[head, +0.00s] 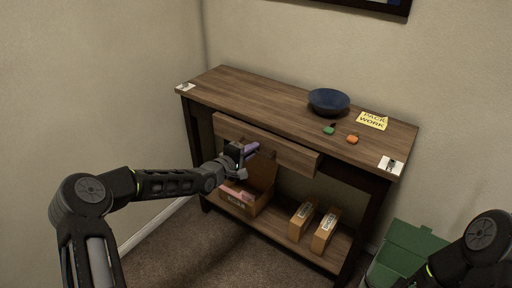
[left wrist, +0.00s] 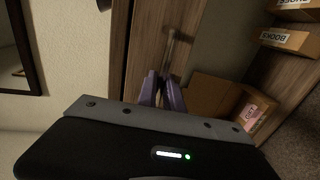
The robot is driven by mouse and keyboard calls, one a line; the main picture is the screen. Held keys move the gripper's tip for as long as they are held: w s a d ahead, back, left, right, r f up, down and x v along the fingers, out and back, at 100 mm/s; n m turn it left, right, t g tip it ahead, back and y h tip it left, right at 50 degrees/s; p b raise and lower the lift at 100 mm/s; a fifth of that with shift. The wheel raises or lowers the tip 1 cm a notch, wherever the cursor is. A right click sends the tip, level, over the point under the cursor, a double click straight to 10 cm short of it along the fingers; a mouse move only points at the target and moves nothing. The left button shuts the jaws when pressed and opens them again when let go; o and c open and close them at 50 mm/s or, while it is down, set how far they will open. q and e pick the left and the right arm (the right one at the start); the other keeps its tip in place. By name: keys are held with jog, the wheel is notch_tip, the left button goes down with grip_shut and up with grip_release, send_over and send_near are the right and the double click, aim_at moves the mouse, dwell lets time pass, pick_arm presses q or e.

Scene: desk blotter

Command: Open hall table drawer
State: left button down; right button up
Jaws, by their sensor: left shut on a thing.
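The wooden hall table (head: 225,85) stands against the wall. Its drawer front (head: 295,157) sits below the tabletop and appears to stand slightly proud of the frame; the wrist view shows its wood face close up (left wrist: 190,20). A slim metal handle (left wrist: 169,48) runs along the drawer face. My left gripper (head: 254,148) is at the drawer front, its purple fingers (left wrist: 160,80) closed around the near part of the handle. The exact contact is partly hidden by the fingers. My right arm shows at the lower right, but its gripper is out of the picture.
On the tabletop are a blue bowl (head: 328,101), a yellow note (head: 372,120), and small green (head: 329,130) and orange (head: 352,139) tags. The lower shelf holds an open cardboard box (head: 258,193) and two smaller boxes (head: 324,232). A green bin (head: 412,240) stands at the right.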

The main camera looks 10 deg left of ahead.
pick_arm(q)
jog(key=f+p+v, duration=0.2)
jog(key=v, duration=0.7)
jog(key=shift+s+a, duration=0.15)
jog(key=shift+s, duration=0.4)
jog(key=shift+r, duration=0.1)
jog(key=c, duration=1.8)
grip_release()
jog(key=shift+o, duration=0.2)
jog(key=v, duration=0.7)
jog(key=shift+s+p, duration=0.4)
jog(key=shift+p, duration=0.05)
jog(key=shift+a, duration=0.1)
